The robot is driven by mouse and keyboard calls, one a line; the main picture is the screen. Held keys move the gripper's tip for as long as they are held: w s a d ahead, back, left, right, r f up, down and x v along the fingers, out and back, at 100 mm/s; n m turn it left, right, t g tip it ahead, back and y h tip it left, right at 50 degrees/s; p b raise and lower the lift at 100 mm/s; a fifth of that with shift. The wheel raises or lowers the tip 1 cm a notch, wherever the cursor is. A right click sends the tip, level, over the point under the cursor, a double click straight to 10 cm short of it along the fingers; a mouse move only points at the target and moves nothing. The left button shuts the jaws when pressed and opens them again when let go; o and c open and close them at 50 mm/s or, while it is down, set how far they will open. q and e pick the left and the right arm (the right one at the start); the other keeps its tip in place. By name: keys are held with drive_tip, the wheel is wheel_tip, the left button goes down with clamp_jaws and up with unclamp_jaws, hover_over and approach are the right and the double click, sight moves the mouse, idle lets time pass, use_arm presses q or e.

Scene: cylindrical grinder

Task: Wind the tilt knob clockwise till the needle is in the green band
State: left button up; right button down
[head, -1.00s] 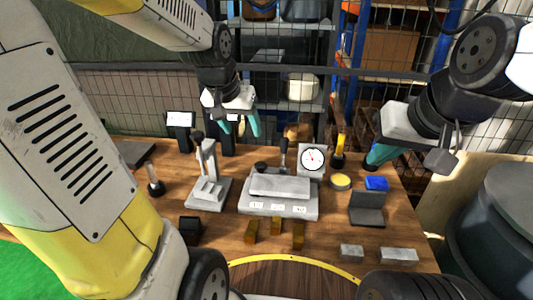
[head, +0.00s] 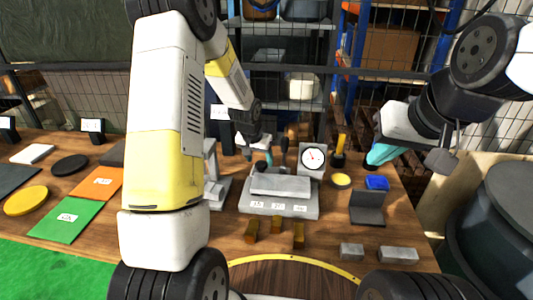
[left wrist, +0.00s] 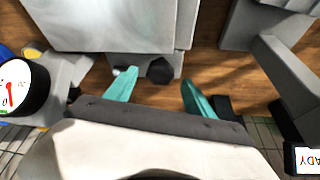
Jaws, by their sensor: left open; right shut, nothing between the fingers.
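The black tilt knob (head: 261,165) sits at the back left of the grey block fixture (head: 279,206). In the left wrist view the knob (left wrist: 160,71) is between the spread teal fingertips, closer to the left one; contact is not clear. My left gripper (head: 258,156) is open, just behind and above the knob. The white dial (head: 314,158) stands at the fixture's back right with a red needle; the dial (left wrist: 16,86) also shows in the left wrist view. My right gripper (head: 379,155) is shut and empty, to the right.
A grey stand (head: 212,172) is close on the left, partly hidden by my left arm. A yellow-handled tool (head: 340,147), yellow disc (head: 341,181) and blue block (head: 376,183) are on the right. Several brass blocks stand in front.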

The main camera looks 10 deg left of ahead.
use_arm(q)
drive_tip(key=shift+x, duration=1.25)
clamp_jaws()
drive_tip(key=c, duration=1.4)
unclamp_jaws()
drive_tip(key=shift+a+f+m+h, duration=0.1)
drive_tip(key=shift+a+m+h, duration=0.1)
drive_tip(key=shift+m, duration=0.35)
drive_tip(key=shift+a+m+h, duration=0.1)
drive_tip(key=shift+m+h, duration=0.1)
drive_tip(key=shift+m, duration=0.35)
drive_tip(key=shift+o, duration=0.2)
drive_tip(key=shift+w+d+m+g+h, duration=0.1)
drive_tip(key=shift+m+g+h, duration=0.25)
drive_tip(key=shift+m, duration=0.95)
